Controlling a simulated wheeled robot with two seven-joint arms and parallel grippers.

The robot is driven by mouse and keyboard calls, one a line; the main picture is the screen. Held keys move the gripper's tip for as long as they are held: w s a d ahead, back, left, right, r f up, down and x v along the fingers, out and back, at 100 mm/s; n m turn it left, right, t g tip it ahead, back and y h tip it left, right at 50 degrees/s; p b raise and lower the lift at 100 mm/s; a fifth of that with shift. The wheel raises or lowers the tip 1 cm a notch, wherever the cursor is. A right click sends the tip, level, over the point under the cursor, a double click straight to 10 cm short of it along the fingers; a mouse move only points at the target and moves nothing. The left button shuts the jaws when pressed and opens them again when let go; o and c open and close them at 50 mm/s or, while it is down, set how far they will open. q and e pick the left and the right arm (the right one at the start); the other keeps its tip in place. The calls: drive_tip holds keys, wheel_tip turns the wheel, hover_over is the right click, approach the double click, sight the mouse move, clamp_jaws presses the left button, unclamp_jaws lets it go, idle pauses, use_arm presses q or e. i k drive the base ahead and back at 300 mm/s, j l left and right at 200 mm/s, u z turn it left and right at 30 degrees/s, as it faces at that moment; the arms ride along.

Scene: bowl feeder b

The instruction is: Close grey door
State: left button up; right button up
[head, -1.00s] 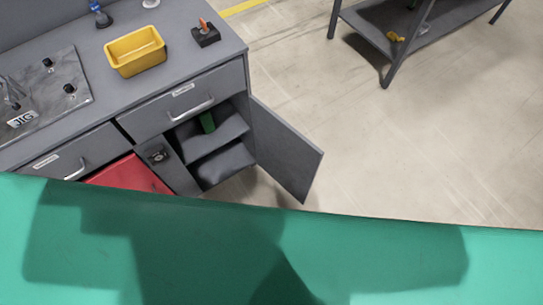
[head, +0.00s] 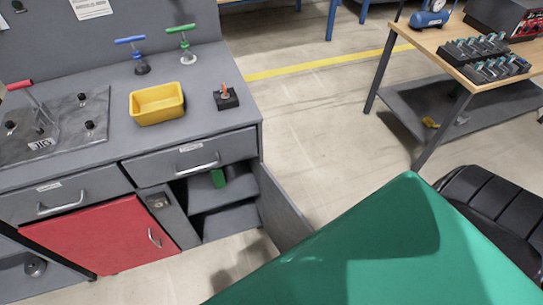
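The grey door (head: 284,210) stands open on the right side of the grey cabinet, swung outward over the floor. Its lower part is hidden behind a large green surface (head: 380,255) in front. Neither of my grippers is in view.
The worktop holds a yellow bin (head: 157,103), a jig plate (head: 55,125) and a small dark block (head: 226,98). A wooden table (head: 440,40) and a black seat (head: 490,210) stand right.

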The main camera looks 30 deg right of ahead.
sight(283, 222)
drive_tip(key=k+l+u, duration=0.1)
drive_tip(key=l, duration=0.3)
drive_tip(key=k+l+u, duration=0.1)
drive_tip(key=l, duration=0.25)
drive_tip(key=k+l+u, duration=0.1)
drive_tip(key=l, duration=0.25)
drive_tip(key=k+l+u, duration=0.1)
drive_tip(key=l, duration=0.3)
drive_tip(key=k+l+u, duration=0.1)
drive_tip(key=l, duration=0.2)
drive_tip(key=k+l+u, duration=0.1)
drive_tip(key=l, duration=0.25)
drive_tip(key=k, duration=0.1)
